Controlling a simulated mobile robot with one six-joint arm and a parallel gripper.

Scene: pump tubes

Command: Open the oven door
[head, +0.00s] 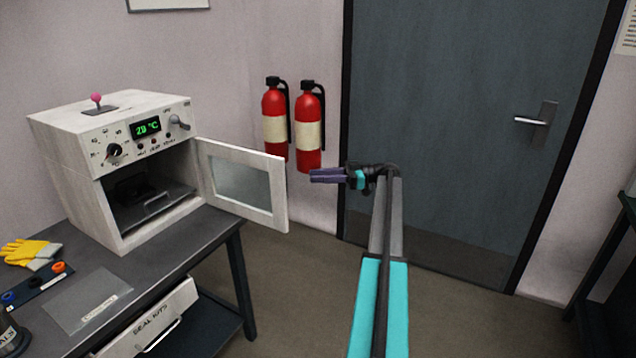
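The oven (72,140) is a white box on the dark table at the left. Its door (251,192), white with a glass pane, stands swung wide open to the right. Inside the dark cavity a rack (152,205) shows. The control panel above has a green display (146,128) reading about 20 °C. My gripper (312,175) points left, in the air beyond the right of the door and apart from it in the picture. Its purple fingers look close together from the side, and I cannot tell whether they are open or shut.
A grey room door (450,120) is at the back. Yellow gloves (32,253), a clear sheet (88,301) and a drawer marked seal kits (150,322) are at the lower left. The floor is clear mid-picture.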

